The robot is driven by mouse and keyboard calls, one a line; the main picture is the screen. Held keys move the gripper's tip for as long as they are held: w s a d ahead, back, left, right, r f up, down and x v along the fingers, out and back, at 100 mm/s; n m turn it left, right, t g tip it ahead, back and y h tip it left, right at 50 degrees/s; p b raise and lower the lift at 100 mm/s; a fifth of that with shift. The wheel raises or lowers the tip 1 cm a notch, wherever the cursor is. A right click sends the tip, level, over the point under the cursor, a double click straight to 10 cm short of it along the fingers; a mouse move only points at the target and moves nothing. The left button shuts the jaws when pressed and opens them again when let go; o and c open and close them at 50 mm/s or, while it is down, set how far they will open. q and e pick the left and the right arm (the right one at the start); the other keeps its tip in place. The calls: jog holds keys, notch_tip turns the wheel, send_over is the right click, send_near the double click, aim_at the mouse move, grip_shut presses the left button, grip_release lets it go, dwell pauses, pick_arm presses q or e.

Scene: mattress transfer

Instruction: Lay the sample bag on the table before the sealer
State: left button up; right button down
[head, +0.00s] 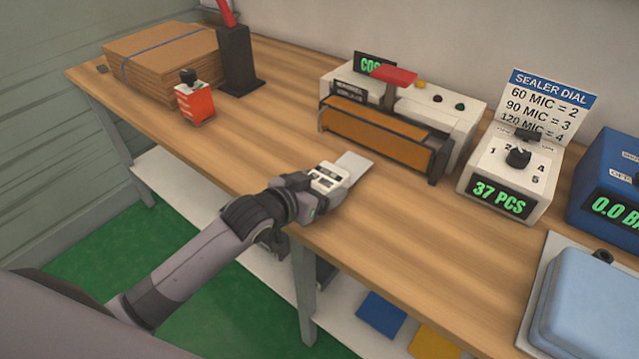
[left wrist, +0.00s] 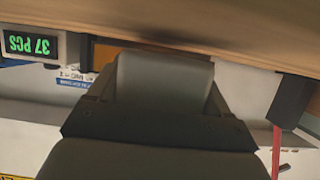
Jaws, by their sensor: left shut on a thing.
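The sample bag (head: 354,166) is a small flat pale grey piece in the head view. It sticks out from the tip of my left gripper (head: 338,174), which is shut on it. The bag is over the table's front part, before the sealer (head: 380,135) and apart from it. In the left wrist view the bag (left wrist: 165,75) shows grey between the fingers (left wrist: 160,100). I cannot tell whether it touches the table (head: 400,236). The sealer has a white body, a brown front roll and a red-topped lever. My right gripper is not in view.
A dial box reading 37 PCS (head: 500,203) stands right of the sealer, with a blue device (head: 608,180) beyond. A pale blue case (head: 590,305) is at front right. Cardboard (head: 165,60), a red-and-white box (head: 195,103) and a black stand (head: 238,60) are left. Wood before the sealer is clear.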

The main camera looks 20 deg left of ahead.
pick_arm(q)
jog(key=shift+f, duration=0.65)
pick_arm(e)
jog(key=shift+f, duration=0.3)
pick_arm(q)
jog(key=o, duration=1.1)
jog(key=shift+f+b, duration=0.1)
jog(key=shift+b, duration=0.2)
jog(key=shift+c, duration=0.2)
jog(key=shift+v, duration=3.6)
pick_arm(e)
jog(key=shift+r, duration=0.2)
